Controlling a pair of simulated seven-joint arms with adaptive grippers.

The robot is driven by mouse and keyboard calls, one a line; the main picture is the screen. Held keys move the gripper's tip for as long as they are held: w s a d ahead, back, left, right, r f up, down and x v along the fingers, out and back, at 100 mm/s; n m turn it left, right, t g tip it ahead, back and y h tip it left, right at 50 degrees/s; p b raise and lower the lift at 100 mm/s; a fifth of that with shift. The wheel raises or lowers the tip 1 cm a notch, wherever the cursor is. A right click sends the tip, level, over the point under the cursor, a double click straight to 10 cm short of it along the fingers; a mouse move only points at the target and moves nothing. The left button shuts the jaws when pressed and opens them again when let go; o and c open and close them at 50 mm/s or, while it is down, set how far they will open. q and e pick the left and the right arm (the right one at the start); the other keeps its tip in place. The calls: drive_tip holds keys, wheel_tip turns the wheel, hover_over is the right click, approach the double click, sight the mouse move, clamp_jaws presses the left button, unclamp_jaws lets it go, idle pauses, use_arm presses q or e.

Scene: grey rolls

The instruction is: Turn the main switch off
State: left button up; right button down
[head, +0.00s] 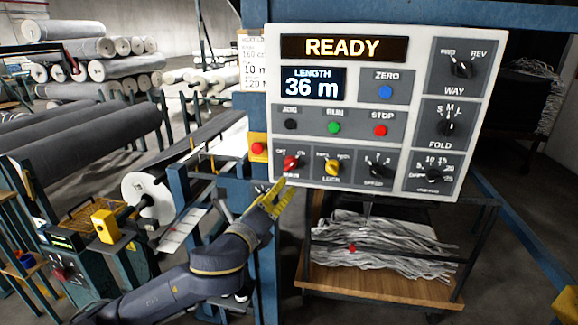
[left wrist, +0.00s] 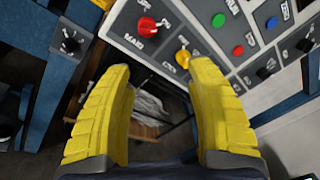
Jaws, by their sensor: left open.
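The main switch (head: 291,162) is a red rotary knob at the lower left of the light grey control panel (head: 408,119). Its pointer seems to lean to the right, towards the ON mark. In the left wrist view the red knob (left wrist: 147,26) shows above the fingers with the word MAIN beneath it. My left gripper (head: 279,192) has yellow fingers and is just below the knob, apart from it. In the left wrist view its fingers (left wrist: 162,68) are spread with nothing between them. My right gripper is not in view.
A yellow knob (head: 332,167) sits right beside the main switch. A red button on a yellow box (head: 258,149) is close to its left. Green RUN (head: 334,127) and red STOP (head: 380,130) buttons are above. A blue post (head: 266,255) stands behind my left arm.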

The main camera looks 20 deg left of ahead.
sight(288, 167)
use_arm(q)
drive_tip(key=shift+m+y, duration=0.7)
drive_tip(key=shift+y, duration=0.1)
drive_tip(key=w, duration=0.5)
drive_tip(key=w+a, duration=0.1)
drive_tip(key=w, duration=1.1)
drive_tip(key=shift+a+f, duration=0.1)
drive_tip(key=shift+a, duration=0.15)
drive_tip(key=shift+w, duration=0.1)
clamp_jaws()
